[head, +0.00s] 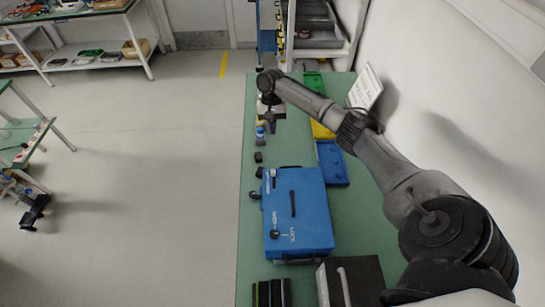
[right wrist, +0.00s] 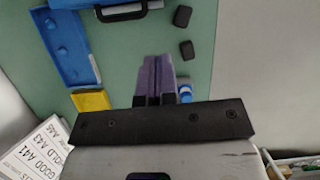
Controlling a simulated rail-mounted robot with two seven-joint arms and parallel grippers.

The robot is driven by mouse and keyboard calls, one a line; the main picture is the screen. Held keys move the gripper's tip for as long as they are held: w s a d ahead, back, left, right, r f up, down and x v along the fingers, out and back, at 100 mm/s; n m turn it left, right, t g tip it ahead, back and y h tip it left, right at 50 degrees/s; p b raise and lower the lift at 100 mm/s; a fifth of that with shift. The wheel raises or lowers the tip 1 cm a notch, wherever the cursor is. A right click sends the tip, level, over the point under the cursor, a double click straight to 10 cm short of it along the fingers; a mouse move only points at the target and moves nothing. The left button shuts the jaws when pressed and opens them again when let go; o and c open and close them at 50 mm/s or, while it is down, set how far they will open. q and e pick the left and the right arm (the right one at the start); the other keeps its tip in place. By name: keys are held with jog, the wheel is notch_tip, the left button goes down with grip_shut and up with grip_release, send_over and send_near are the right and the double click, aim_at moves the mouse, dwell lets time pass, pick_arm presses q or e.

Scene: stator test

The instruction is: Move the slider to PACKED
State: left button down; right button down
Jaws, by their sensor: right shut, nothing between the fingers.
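A blue case (head: 310,235) lies on the green bench in the head view, with white lettering on its top. A dark round knob (head: 275,233) sits near the lettering at its lower left, and a dark slot or bar (head: 293,204) is near its middle. I cannot tell which part is the slider, and the lettering is too small to read surely. My right gripper (head: 270,122) is beyond the case's far edge, apart from it. In the right wrist view its fingers (right wrist: 154,78) are together and empty; the case's edge and handle (right wrist: 125,13) show at the top. My left gripper is not in view.
Small dark blocks (head: 259,157) and a blue-capped bottle (head: 260,134) stand along the bench's left edge. A blue tray (head: 333,165) and a yellow bin (right wrist: 90,100) are on the right. A dark box (head: 368,275) stands near. A sign (head: 365,88) leans by the wall.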

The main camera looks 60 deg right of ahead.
aim_at(273, 173)
jog(key=shift+m, duration=0.5)
jog(key=s+a+f+p, duration=0.1)
jog(key=s+a+f, duration=0.3)
jog(key=f, duration=0.5)
jog(key=a, duration=0.2)
jog(key=shift+a+p, duration=0.3)
jog(key=shift+p, duration=0.05)
jog(key=shift+f, duration=0.1)
